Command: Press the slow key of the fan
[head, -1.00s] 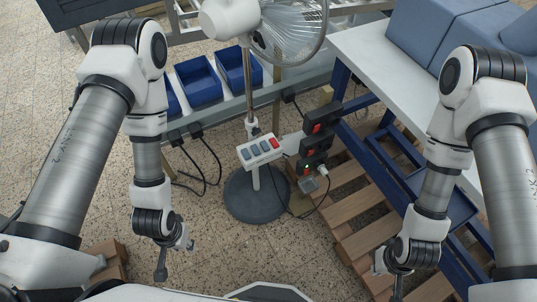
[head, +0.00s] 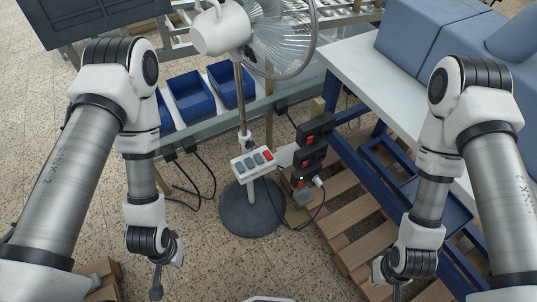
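The white fan (head: 222,30) stands on a round dark base (head: 252,212) with a thin pole, its caged head at the top of the head view. Its white control box (head: 252,163) on the pole carries several grey-blue keys (head: 250,163) and one red key (head: 268,155) at the right end. Key labels are too small to read. My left gripper (head: 157,285) hangs low left of the fan, apart from the box. My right gripper (head: 392,290) is low at the right, also apart. The fingers of both are too small and partly cut off to judge.
Black socket blocks (head: 312,145) with red switches and cables stand right of the control box. Blue bins (head: 190,95) sit behind. A wooden pallet (head: 350,215) and a white-topped bench (head: 350,60) are at the right. The floor before the fan is clear.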

